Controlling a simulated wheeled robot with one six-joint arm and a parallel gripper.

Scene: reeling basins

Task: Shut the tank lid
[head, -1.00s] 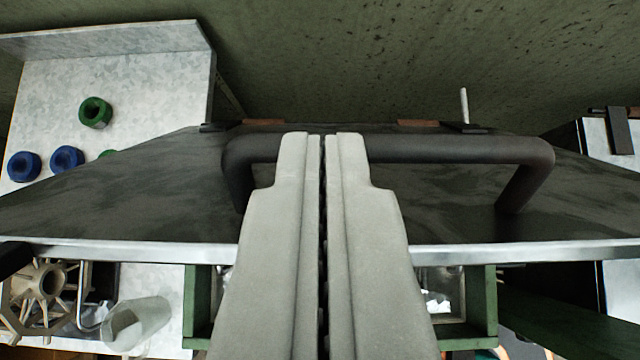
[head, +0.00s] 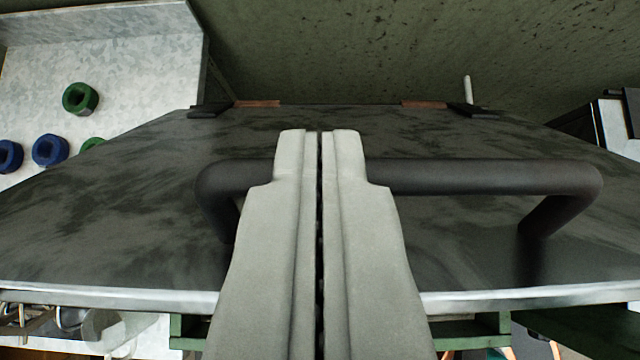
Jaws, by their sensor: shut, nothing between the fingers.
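The tank lid (head: 450,130) is a dark, mottled grey plate that fills the middle of the view. Its bright front edge (head: 540,298) runs across the lower part, and brown and dark hinge pieces sit at its far edge. A black bar handle (head: 480,177) stands up from the lid near its front. My gripper (head: 319,132) is shut and empty, with its two grey fingers side by side over the lid. The fingers cover part of the handle's bar; I cannot tell whether they touch it or the lid. How far the lid stands open is unclear.
A pale metal shelf (head: 130,60) with several blue and green rings is at the left. A green mottled wall (head: 350,50) stands behind the lid. A green frame (head: 480,328) shows below the front edge. A dark-topped pale box (head: 612,125) is at the right.

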